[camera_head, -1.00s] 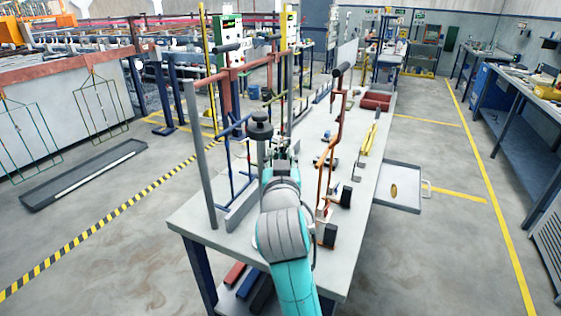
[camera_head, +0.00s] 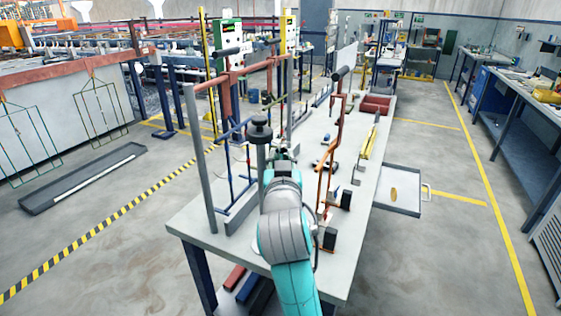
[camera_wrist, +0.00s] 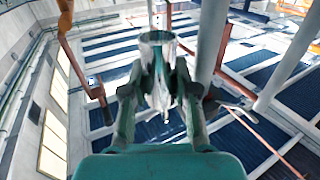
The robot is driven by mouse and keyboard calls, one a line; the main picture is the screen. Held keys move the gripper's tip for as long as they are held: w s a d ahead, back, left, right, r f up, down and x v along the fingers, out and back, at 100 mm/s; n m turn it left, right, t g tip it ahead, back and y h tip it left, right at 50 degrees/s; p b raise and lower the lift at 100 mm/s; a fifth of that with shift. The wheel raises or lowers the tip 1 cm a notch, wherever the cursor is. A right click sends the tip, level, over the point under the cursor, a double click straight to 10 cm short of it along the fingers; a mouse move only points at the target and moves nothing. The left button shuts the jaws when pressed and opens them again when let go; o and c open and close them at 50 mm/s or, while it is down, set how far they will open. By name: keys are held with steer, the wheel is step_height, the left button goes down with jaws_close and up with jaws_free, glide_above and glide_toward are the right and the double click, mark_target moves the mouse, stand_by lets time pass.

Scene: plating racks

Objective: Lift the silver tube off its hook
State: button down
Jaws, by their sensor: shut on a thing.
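The silver tube (camera_wrist: 157,42) shows in the wrist view as a short, shiny ring-like end between the fingertips of my gripper (camera_wrist: 158,72). The fingers are closed in on it from both sides. In the head view my wrist and forearm cover most of the gripper (camera_head: 283,152), and the tube cannot be made out there. I cannot make out the hook or tell whether the tube still touches it.
A rack with a copper-coloured top bar (camera_head: 245,72) and grey upright (camera_head: 200,160) stands left on the table (camera_head: 190,222). A dark-knobbed post (camera_head: 261,132) stands close left of my arm. An orange-brown upright (camera_head: 331,150) stands to the right. A grey tray (camera_head: 405,200) juts out at right.

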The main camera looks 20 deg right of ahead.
steer(key=shift+s+d+r, duration=0.4)
steer(key=shift+r, duration=0.05)
stand_by(0.8)
steer(key=shift+s+d, duration=0.6)
steer(key=shift+s, duration=0.05)
stand_by(0.3)
steer(key=s+d, duration=0.5)
steer(key=shift+r, duration=0.4)
stand_by(0.4)
